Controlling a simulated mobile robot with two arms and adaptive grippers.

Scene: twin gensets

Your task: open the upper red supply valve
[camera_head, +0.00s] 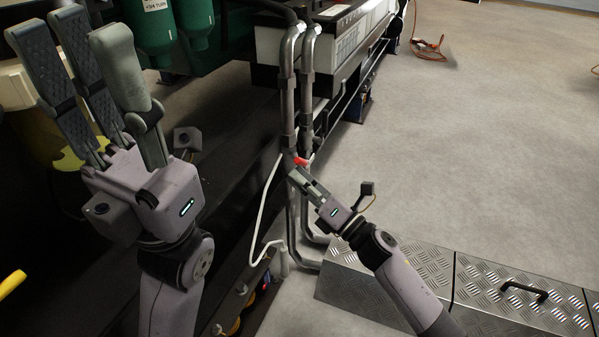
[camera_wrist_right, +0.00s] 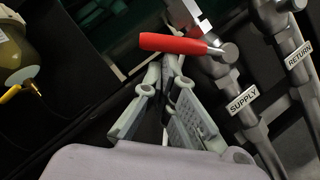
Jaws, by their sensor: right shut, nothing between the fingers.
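The red valve lever (camera_wrist_right: 175,43) sticks out sideways from the supply pipe (camera_wrist_right: 235,85), which carries a SUPPLY label; the lever lies across the pipe's line. In the head view only a small red piece of the lever (camera_head: 300,162) shows at the pipes. My right gripper (camera_head: 299,172) is shut and empty at the lever. In the right wrist view its fingertips (camera_wrist_right: 170,63) meet just below the lever's middle; whether they touch it I cannot tell. My left gripper (camera_head: 85,35) is open and empty, raised at the left, far from the valve.
A return pipe (camera_wrist_right: 296,60) runs beside the supply pipe. A thin white hose (camera_head: 261,215) hangs left of the pipes. A metal tread-plate box (camera_head: 430,262) stands under my right arm. Green tanks (camera_head: 196,20) are behind my left gripper.

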